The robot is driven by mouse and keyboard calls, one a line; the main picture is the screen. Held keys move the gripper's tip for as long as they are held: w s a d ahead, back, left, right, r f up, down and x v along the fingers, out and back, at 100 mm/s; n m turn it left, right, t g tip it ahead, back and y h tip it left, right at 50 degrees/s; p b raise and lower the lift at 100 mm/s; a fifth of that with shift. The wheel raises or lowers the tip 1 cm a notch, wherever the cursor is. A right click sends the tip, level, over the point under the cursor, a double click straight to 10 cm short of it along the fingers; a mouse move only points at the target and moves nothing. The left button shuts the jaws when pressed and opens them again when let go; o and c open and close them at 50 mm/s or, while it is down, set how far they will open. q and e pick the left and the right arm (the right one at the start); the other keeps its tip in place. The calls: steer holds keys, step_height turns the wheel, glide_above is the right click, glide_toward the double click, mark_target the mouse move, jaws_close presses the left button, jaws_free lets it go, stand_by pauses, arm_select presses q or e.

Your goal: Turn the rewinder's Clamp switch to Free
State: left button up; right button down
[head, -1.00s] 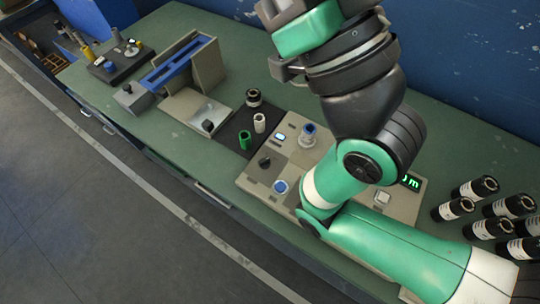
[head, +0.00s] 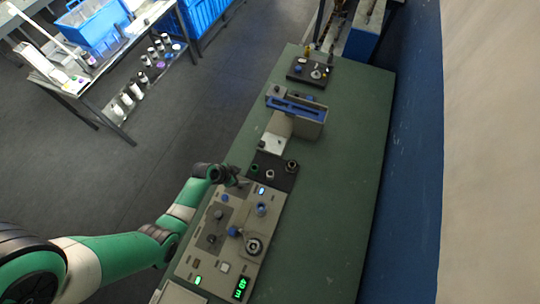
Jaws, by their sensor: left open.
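The rewinder (head: 205,258) looks to be the long beige panel unit on the green bench, with knobs, buttons and small displays. Its labels are too small to read, so I cannot tell for certain which control is the Clamp switch. My left gripper (head: 239,182) reaches in from the left and is open at the panel's far end, beside a small lit display (head: 261,190). It covers the spot where a dark knob sits, so that knob is mostly hidden. I cannot tell whether the fingers touch it. My right gripper is out of view.
A blue button (head: 225,198) and a blue-topped spool (head: 262,209) are close to the gripper. A black mat (head: 285,180) with small cores lies beyond. A blue-and-beige fixture (head: 312,120) stands farther back. The green bench (head: 345,190) is clear on the right.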

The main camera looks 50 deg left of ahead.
arm_select(q)
steer(key=s+r+n+g+p, duration=0.1)
steer(key=s+r+n+p, duration=0.1)
steer(key=s+r+p, duration=0.4)
arm_select(e)
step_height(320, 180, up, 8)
steer(key=b, duration=0.1)
arm_select(q)
steer(key=b+x, duration=0.3)
steer(key=x, duration=0.1)
steer(key=b+x, duration=0.3)
steer(key=s+b+x, duration=0.1)
steer(key=b+x, duration=0.3)
steer(key=shift+a+f, duration=0.3)
steer(key=shift+f, duration=0.25)
steer(key=shift+w+f+b, duration=0.3)
steer(key=shift+w+f, duration=0.05)
steer(key=shift+f, duration=0.1)
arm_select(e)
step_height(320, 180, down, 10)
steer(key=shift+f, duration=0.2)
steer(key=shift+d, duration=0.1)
arm_select(q)
jaws_close()
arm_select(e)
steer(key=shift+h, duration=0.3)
